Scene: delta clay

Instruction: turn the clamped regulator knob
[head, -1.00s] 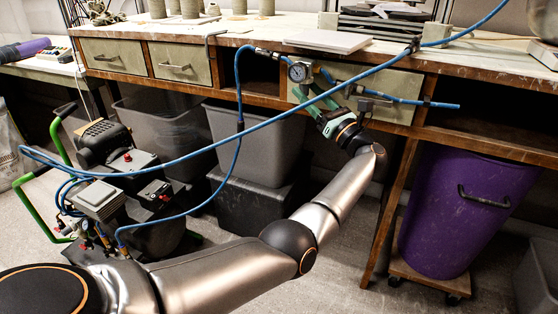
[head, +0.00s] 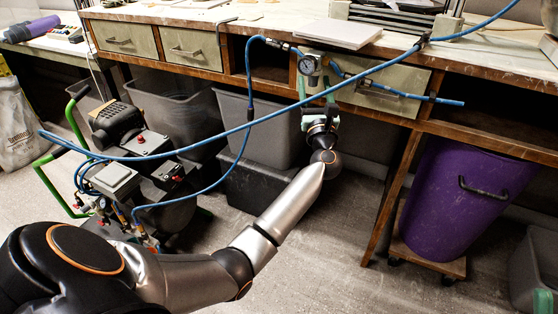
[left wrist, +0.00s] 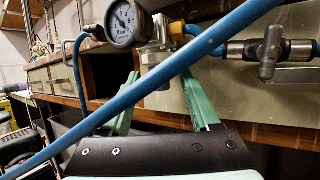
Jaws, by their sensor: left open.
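The regulator (head: 309,65) with its round white gauge is fixed at the front edge of the workbench, in line with blue hose. In the left wrist view the gauge (left wrist: 121,23) is at upper left, beside the pale metal regulator body (left wrist: 157,50). My left gripper (head: 316,88) is just below the regulator, its green fingers pointing up. In the left wrist view the open fingers (left wrist: 161,74) stand on either side of the space under the regulator body. A blue hose crosses in front and partly hides this area, so I cannot make out the knob clearly. My right gripper is not in view.
A valve (left wrist: 269,50) is right of the regulator. Grey bins (head: 255,125) and a purple bin (head: 455,200) stand under the bench. The floor in front is open.

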